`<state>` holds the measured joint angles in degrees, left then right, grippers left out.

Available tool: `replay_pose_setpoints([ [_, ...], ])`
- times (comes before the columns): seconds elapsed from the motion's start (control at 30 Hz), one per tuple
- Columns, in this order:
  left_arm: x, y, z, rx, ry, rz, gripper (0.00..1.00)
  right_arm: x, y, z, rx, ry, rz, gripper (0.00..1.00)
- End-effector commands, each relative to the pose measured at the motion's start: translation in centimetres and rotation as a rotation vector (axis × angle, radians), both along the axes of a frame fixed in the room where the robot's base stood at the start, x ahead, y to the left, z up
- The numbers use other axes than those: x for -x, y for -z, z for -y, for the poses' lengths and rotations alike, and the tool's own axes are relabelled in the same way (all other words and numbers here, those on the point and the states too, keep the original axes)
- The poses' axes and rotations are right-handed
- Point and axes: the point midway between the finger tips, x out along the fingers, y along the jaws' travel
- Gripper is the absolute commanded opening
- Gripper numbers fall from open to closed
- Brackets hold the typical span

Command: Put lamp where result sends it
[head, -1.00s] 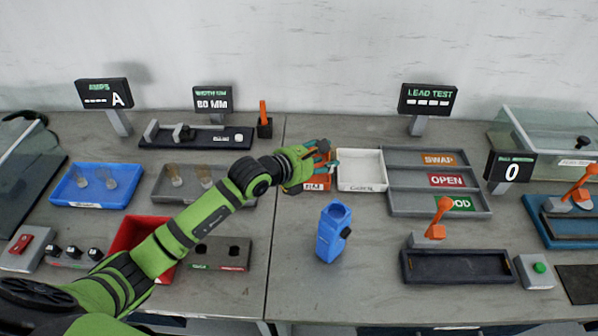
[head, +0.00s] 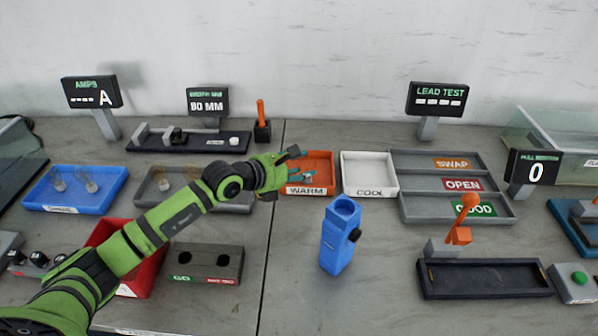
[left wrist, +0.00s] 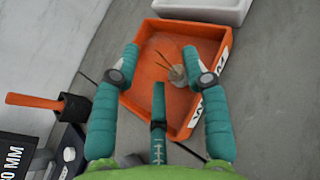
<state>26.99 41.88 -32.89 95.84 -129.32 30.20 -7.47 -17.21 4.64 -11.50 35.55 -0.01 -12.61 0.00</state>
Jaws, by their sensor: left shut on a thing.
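My left gripper (head: 291,171) is at the left side of the orange WARM tray (head: 310,190), its teal fingers reaching over the tray's left part. The left wrist view also shows the gripper (left wrist: 160,62) over the orange tray (left wrist: 172,32), beside a small pale lamp (left wrist: 178,74) with thin leads. The lamp is close to the right-hand finger; its exact contact with the fingers is hard to see. The white COOL tray (head: 368,187) is next to it and looks empty. The grey SWAP, OPEN and GOOD trays (head: 405,208) stand to the right. My right gripper is out of view.
A blue upright device (head: 340,237) stands in front of the trays. A blue tray (head: 75,207) holds lamps; a grey tray (head: 240,208) is partly behind my arm. The width display (head: 208,102) reads 80 MM; the lead test display (head: 438,98) shows dashes.

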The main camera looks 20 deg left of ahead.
Motion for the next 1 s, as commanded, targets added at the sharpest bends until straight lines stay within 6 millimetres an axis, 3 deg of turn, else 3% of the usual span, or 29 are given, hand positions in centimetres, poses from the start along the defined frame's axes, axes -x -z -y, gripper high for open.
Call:
replay_pose_setpoints([
  [0.3, 0.0, 0.3, 0.0, 0.0, 0.0, 0.0, 0.16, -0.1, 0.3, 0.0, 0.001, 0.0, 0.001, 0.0],
  [0.33, 0.0, 0.2, 0.0, 0.0, 0.0, 0.0, 0.53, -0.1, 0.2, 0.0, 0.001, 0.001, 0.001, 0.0],
  [0.37, 0.0, 0.2, 0.0, 0.0, 0.0, 0.0, 0.65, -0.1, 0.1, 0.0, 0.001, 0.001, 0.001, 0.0],
  [0.4, 0.0, 0.2, 0.0, 0.0, 0.0, 0.0, 0.69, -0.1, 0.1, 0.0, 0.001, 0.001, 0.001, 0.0],
  [0.8, 0.0, -0.5, 0.0, -0.001, 0.0, 0.0, 0.69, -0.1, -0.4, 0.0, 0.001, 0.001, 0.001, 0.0],
  [1.0, 2.6, -1.2, -1.4, -0.004, 0.001, -0.002, 0.69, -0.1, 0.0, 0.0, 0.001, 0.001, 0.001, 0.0],
])
